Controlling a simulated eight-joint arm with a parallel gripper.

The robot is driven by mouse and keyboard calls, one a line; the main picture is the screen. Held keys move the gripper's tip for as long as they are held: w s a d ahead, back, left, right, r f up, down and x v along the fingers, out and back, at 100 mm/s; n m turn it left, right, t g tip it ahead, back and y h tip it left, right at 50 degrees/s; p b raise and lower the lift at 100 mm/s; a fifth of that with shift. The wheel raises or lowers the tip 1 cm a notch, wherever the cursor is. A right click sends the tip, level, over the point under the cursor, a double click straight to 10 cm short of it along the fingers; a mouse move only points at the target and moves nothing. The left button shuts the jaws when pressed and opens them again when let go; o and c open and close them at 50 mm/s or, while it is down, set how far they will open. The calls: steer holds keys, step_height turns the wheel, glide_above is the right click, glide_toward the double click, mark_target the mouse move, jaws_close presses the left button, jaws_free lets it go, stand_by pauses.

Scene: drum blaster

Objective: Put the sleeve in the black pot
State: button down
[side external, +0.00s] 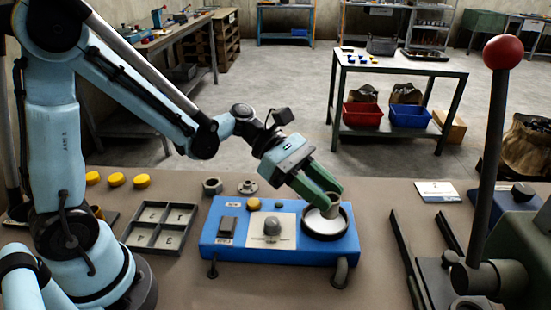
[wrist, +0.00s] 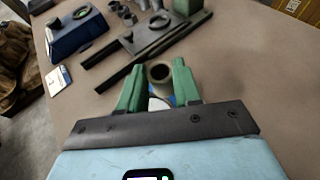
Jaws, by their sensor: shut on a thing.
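My gripper (side external: 327,198) is shut on the sleeve (side external: 330,209), a short grey-brown tube. In the wrist view the sleeve (wrist: 160,73) stands between the green fingers (wrist: 158,66), with its open end facing the camera. In the side view the sleeve is over the black pot (side external: 347,231), a round black-rimmed dish with a white inside at the right end of a blue box (side external: 225,252). The sleeve's lower end appears within the pot's rim. I cannot tell whether it touches the white inside. The fingers hide part of the sleeve and the pot's far rim.
A divided grey tray (side external: 160,228), a nut (side external: 212,187) and a flanged part (side external: 247,187) lie left of and behind the box. Several yellow caps (side external: 116,180) are farther left. Dark rails (side external: 402,250) and a red-knobbed lever (side external: 503,52) stand to the right.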

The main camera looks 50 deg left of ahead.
steer(key=w+a+f, duration=0.2)
steer(key=w+a, duration=0.1)
steer(key=shift+w+f, duration=0.2)
steer(key=shift+f, duration=2.1)
steer(key=shift+f, duration=0.15)
steer(key=c, duration=0.8)
jaws_free()
